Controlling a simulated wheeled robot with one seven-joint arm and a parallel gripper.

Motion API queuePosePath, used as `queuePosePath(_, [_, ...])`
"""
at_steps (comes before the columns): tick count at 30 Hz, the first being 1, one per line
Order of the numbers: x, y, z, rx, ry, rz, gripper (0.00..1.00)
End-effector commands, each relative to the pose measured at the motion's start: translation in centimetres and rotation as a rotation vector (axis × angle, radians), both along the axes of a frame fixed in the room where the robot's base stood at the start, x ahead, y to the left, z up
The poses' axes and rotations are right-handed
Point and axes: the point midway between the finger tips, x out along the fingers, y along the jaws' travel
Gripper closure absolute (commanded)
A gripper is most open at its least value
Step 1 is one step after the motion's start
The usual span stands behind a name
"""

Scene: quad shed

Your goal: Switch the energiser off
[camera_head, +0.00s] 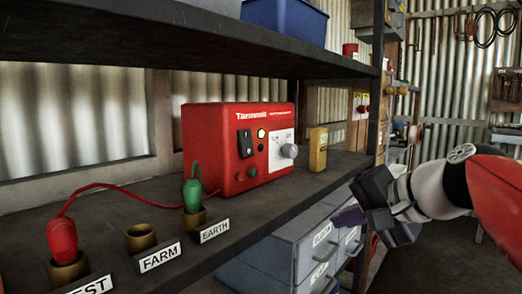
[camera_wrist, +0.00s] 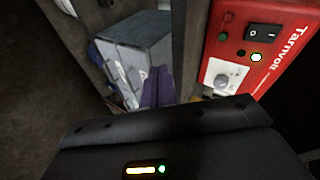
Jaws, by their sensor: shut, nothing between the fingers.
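The energiser (camera_head: 225,150) is a red box lettered "Tarmvolt" on the dark shelf. Its front has a black rocker switch (camera_head: 245,143), a pale round light, small red and green round parts and a grey knob (camera_head: 289,150) on a white dial. In the wrist view the energiser (camera_wrist: 285,65) is at the upper right, with the switch (camera_wrist: 265,32) and a pale, bright light below it. My gripper (camera_head: 347,216) is right of and lower than the energiser, in front of the shelf edge, apart from it. Its purple fingers (camera_wrist: 158,88) are together and empty.
A red plug (camera_head: 62,240) and green plug (camera_head: 192,193) stand in brass sockets; the FARM socket (camera_head: 141,237) is empty. A yellow box (camera_head: 318,150) stands right of the energiser. Grey drawers (camera_head: 285,258) are below; an upper shelf (camera_head: 190,45) overhangs. Open floor lies right.

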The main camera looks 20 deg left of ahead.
Motion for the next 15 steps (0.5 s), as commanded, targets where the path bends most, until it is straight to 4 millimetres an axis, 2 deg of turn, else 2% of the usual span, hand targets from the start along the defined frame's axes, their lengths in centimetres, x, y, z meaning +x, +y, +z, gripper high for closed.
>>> queuePosePath(1, [1.8, 1.5, 2.4, 0.093, 0.006, 0.019, 1.00])
queuePosePath(3, [3.4, 3.3, 5.6, 0.215, 0.014, 0.047, 1.00])
queuePosePath(6, [4.8, 4.9, 8.9, 0.340, 0.024, 0.086, 1.00])
queuePosePath(9, [5.4, 5.7, 10.8, 0.411, 0.030, 0.113, 1.00])
queuePosePath(15, [5.5, 6.1, 11.7, 0.442, 0.031, 0.126, 1.00])
